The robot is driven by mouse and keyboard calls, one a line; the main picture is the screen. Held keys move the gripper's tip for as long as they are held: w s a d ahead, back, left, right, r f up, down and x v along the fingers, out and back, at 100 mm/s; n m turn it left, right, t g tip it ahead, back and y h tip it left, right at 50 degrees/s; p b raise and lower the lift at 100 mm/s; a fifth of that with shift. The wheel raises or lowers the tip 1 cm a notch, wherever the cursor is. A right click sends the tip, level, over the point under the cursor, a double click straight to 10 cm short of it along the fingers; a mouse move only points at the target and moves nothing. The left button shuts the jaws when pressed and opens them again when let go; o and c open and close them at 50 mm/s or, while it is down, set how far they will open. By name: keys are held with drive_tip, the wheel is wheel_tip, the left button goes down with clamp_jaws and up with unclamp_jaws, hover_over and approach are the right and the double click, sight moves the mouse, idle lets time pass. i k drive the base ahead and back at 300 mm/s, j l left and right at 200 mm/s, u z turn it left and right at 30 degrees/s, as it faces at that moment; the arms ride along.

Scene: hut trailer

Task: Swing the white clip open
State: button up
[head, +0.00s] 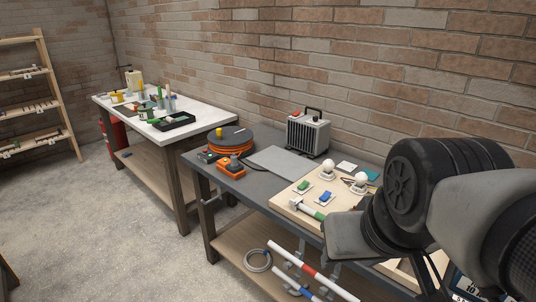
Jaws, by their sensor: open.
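A light wooden board (290,199) lies on the grey workbench (258,198), partly hidden by my arm. On it are a green piece (303,186) and a blue piece (325,197) on white bases, and two white round knobs, one at the back (328,168) and one closer to my arm (361,180). A white bar-like piece with a green end (309,210) lies at the board's front edge. I cannot tell which part, if any, is the white clip; it may be hidden behind my arm. My arm fills the right side, and I cannot make out my gripper's fingers.
An orange cable reel (231,140), an orange box (231,168) and a grey heater (307,134) stand on the bench. A white-topped table (190,98) stands at the left back. The floor at the left is clear.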

sight(293, 202)
drive_tip(key=j+z, duration=0.1)
drive_tip(key=j, duration=0.55)
drive_tip(key=i+j+z, duration=0.1)
drive_tip(key=j, duration=0.25)
drive_tip(key=i+j, duration=0.15)
drive_tip(key=j, duration=0.2)
drive_tip(key=i+j+z, duration=0.15)
drive_tip(key=j, duration=0.2)
drive_tip(key=i+j+z, duration=0.1)
drive_tip(key=j, duration=0.25)
drive_tip(key=i+j+z, duration=0.1)
drive_tip(key=i+j, duration=0.15)
drive_tip(key=i+j+z, duration=0.1)
drive_tip(key=j, duration=0.4)
drive_tip(key=i+j+z, duration=0.15)
drive_tip(key=i, duration=0.3)
drive_tip(key=i+j+z, duration=0.1)
drive_tip(key=i+j, duration=0.15)
drive_tip(key=i, duration=0.2)
